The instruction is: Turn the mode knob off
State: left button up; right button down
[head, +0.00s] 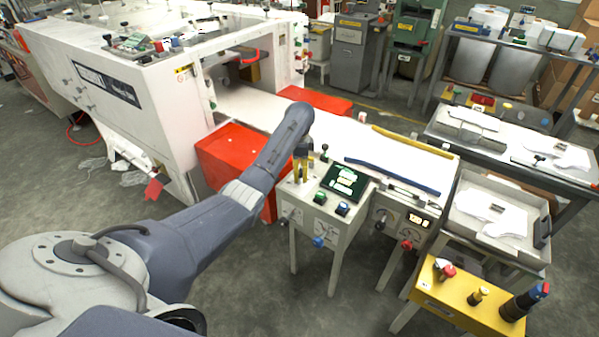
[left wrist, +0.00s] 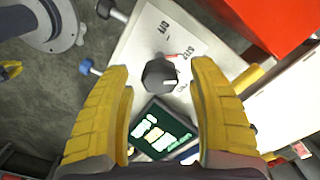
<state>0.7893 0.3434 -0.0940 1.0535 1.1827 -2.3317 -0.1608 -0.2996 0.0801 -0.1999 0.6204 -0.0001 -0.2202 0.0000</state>
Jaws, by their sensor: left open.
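The mode knob (left wrist: 160,76) is a dark round knob with a white pointer line, on a pale panel (left wrist: 137,42) marked OFF and STEP, with a third mark partly hidden. Its white line points to the right in the left wrist view, away from OFF. My left gripper (left wrist: 163,72) is open, its yellow fingers on either side of the knob and apart from it. In the head view the left gripper (head: 302,177) points down over the control box, and I cannot make out the knob there.
A green-lit screen (head: 344,181), a green button (head: 320,198) and a blue button (head: 342,209) sit close by on the box. Knobs stick out of its front, one of them blue (head: 318,242). A red box (head: 235,160) stands behind my arm.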

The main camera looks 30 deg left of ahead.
pick_arm(q)
jog(key=shift+f, duration=0.3)
grip_shut()
dwell(0.5)
jog(key=n, duration=0.5)
jog(key=shift+n, duration=0.4)
jog(key=n, duration=0.6)
jog(key=shift+r, duration=0.1)
dwell(0.4)
